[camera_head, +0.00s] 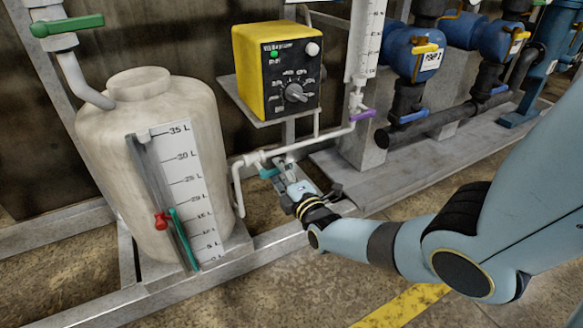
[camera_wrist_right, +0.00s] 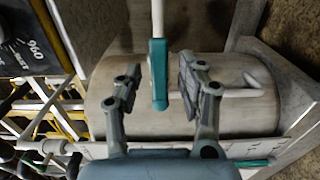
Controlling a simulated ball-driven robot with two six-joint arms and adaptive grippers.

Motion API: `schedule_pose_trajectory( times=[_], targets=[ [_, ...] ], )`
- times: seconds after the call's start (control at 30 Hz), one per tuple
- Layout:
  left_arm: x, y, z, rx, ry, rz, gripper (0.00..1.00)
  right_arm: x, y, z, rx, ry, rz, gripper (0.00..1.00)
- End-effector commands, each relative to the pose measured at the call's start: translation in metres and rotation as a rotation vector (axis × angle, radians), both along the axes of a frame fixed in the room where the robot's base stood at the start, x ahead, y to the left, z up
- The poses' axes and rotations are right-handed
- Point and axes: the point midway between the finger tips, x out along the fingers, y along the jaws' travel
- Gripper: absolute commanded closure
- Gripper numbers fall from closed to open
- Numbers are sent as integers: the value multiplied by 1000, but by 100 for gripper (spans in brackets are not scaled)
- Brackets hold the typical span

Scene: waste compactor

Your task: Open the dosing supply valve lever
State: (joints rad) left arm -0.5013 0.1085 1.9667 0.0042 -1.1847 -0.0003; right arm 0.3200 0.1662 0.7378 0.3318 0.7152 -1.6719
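The teal valve lever (camera_head: 268,173) sits on the thin white pipe to the right of the white tank, low above the frame rail. In the right wrist view the same teal lever (camera_wrist_right: 158,75) stands between the two fingers, with a gap on each side. My right gripper (camera_head: 283,169) is at the lever in the head view, and its fingers partly cover the valve. In the wrist view my right gripper (camera_wrist_right: 158,72) is open and holds nothing. I see no label on the lever. My left gripper is not in view.
The white tank (camera_head: 160,130) with a litre scale stands left of the gripper. A yellow control box (camera_head: 277,67) is above it. A purple-handled valve (camera_head: 362,115) is to the right. The metal frame rail (camera_head: 270,238) runs below the gripper.

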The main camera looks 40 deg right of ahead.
Motion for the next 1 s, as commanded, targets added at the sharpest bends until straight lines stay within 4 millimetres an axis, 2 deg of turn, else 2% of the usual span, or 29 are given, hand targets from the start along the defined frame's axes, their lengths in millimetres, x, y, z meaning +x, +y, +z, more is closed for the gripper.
schedule_pose_trajectory(
  times=[0.3,0.5,0.67,1.0],
  targets=[
    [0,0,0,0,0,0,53,-69,17,-1,1,4,1,61],
    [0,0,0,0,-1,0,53,-98,24,-1,1,3,1,61],
    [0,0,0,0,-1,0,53,-106,26,-1,0,2,1,61],
    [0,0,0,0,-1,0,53,-106,26,-1,0,2,1,61]
  ],
)
